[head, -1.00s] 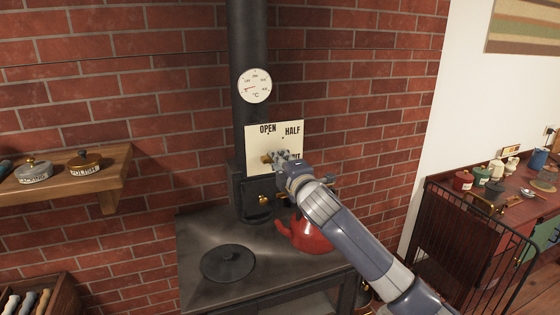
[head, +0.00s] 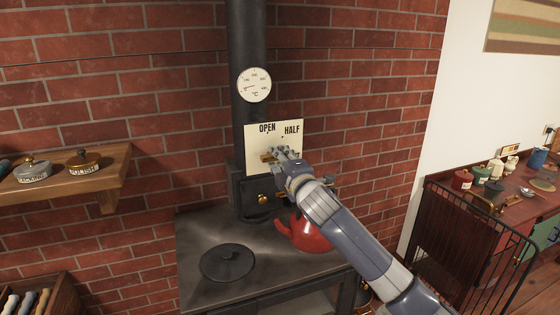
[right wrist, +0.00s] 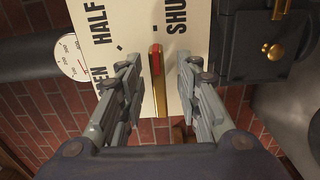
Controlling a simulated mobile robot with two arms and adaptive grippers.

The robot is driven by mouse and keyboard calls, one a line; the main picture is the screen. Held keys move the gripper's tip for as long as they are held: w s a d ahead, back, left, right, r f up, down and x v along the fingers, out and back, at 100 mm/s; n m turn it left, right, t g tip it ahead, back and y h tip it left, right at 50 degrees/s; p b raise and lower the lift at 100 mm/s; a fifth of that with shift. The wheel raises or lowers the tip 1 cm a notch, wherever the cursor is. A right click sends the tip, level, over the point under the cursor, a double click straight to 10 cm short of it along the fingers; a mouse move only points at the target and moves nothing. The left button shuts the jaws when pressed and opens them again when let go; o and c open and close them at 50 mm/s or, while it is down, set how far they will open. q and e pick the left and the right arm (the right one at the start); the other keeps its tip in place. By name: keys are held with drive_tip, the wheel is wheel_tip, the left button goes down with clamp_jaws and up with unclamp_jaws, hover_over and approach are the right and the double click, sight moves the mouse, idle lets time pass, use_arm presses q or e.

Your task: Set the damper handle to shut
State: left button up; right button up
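The damper handle (right wrist: 157,85) is a brass bar with a red-marked end, mounted on a cream plate (right wrist: 135,22) lettered OPEN, HALF and SHUT. In the right wrist view its red end points up, beside the SHUT lettering. In the head view only a bit of brass (head: 266,158) shows, and the plate's SHUT label is hidden behind my gripper. My right gripper (head: 283,153) is in front of the plate. In the right wrist view its fingers (right wrist: 160,68) are apart on either side of the bar, with gaps on both sides. My left gripper is not in view.
A black stovepipe (head: 247,45) with a round thermometer (head: 254,85) rises beside the plate. Below my right arm a red kettle (head: 308,235) stands on the stove top (head: 205,230), near a round black lid (head: 228,262). A wooden shelf (head: 115,190) is at left.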

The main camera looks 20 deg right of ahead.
drive_tip(key=shift+s, duration=0.1)
drive_tip(key=s, duration=1.2)
drive_tip(key=shift+d, duration=0.25)
drive_tip(key=shift+w, duration=0.1)
